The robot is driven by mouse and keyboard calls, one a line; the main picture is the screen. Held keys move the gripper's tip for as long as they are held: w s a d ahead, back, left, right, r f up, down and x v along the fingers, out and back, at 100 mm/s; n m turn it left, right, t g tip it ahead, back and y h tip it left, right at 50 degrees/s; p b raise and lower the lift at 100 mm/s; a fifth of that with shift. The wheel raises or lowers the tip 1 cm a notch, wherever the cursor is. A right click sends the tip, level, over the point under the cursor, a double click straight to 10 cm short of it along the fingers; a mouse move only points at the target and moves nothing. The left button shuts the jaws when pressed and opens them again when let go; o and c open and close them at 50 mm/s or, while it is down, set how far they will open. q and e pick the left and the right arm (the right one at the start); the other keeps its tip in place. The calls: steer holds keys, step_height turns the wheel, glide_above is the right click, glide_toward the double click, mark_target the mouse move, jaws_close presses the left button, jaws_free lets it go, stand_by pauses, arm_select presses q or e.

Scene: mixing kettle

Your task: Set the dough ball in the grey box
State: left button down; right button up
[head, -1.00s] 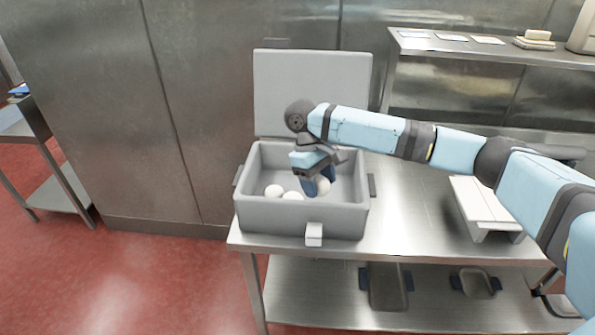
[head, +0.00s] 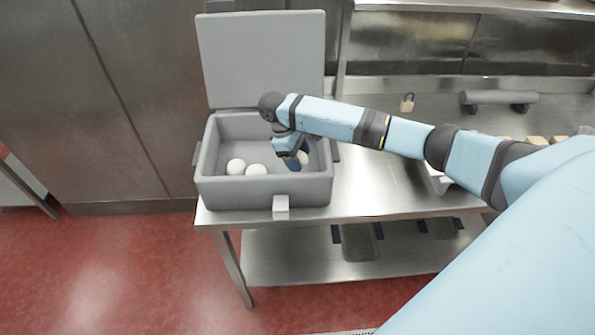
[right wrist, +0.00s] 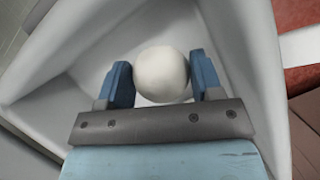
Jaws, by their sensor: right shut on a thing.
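The grey box (head: 262,192) stands on the steel table with its lid (head: 265,62) raised at the back. My right gripper (head: 296,160) reaches down inside the box, near its right wall. It is shut on a white dough ball (right wrist: 162,74), held between the two blue fingers in the right wrist view; the ball also shows beside the fingers in the head view (head: 304,158). My left gripper is not in view.
The steel table (head: 370,190) is bare just right of the box. A padlock (head: 407,103) and a dark grey cylinder (head: 500,98) are at the back. Trays (head: 360,242) lie on the lower shelf. Red floor is in front.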

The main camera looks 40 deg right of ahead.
steer(key=shift+f, duration=0.8)
step_height(320, 180, down, 4)
steer(key=shift+f, duration=0.2)
steer(key=o, duration=0.9)
steer(key=shift+f, duration=0.1)
steer(key=shift+o, duration=0.2)
steer(key=v, duration=1.2)
steer(key=shift+b, duration=0.45)
